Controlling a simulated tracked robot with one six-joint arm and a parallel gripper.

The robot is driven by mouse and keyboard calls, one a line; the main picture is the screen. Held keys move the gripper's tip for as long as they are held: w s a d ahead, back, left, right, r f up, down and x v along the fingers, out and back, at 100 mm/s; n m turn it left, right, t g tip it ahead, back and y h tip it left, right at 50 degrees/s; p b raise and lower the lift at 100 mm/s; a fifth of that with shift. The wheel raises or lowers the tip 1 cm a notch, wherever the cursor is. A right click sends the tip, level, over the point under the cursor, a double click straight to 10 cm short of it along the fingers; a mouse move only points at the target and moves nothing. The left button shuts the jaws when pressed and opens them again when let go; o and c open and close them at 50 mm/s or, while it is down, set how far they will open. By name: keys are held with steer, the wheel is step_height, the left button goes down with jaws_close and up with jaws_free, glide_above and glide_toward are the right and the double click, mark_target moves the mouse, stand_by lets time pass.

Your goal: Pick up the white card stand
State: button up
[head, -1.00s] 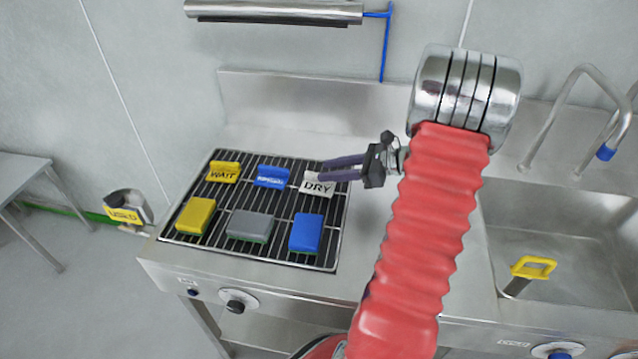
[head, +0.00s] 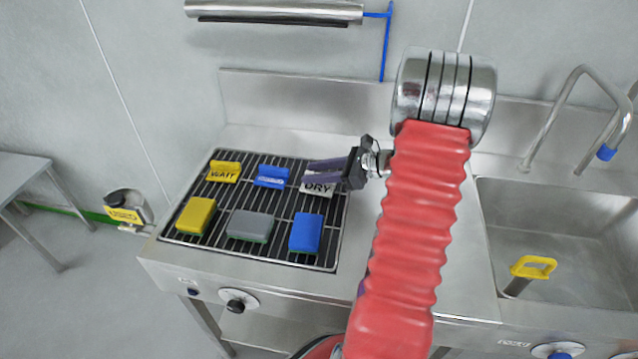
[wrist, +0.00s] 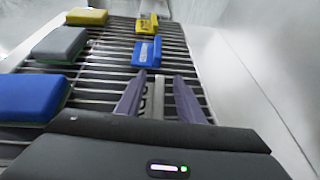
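The white card stand (head: 318,190), marked DRY, stands at the back right of the black rack (head: 272,252). In the head view my gripper (head: 314,169) reaches over it from the right, and its purple fingers hide the stand's upper part. In the wrist view my open gripper (wrist: 158,77) has one finger on each side of the white stand (wrist: 159,92). Gaps seem to remain between the fingers and the stand; contact is not clear.
A blue card stand (head: 271,177) and a yellow WAIT stand (head: 223,172) are left of it in the same row. Yellow (head: 195,215), grey (head: 249,226) and blue (head: 305,233) sponges lie in front. A sink (head: 560,240) is at right.

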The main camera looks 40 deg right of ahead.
jaws_close()
steer(key=shift+r, duration=0.15)
stand_by(0.4)
step_height(320, 180, up, 10)
stand_by(0.5)
stand_by(0.3)
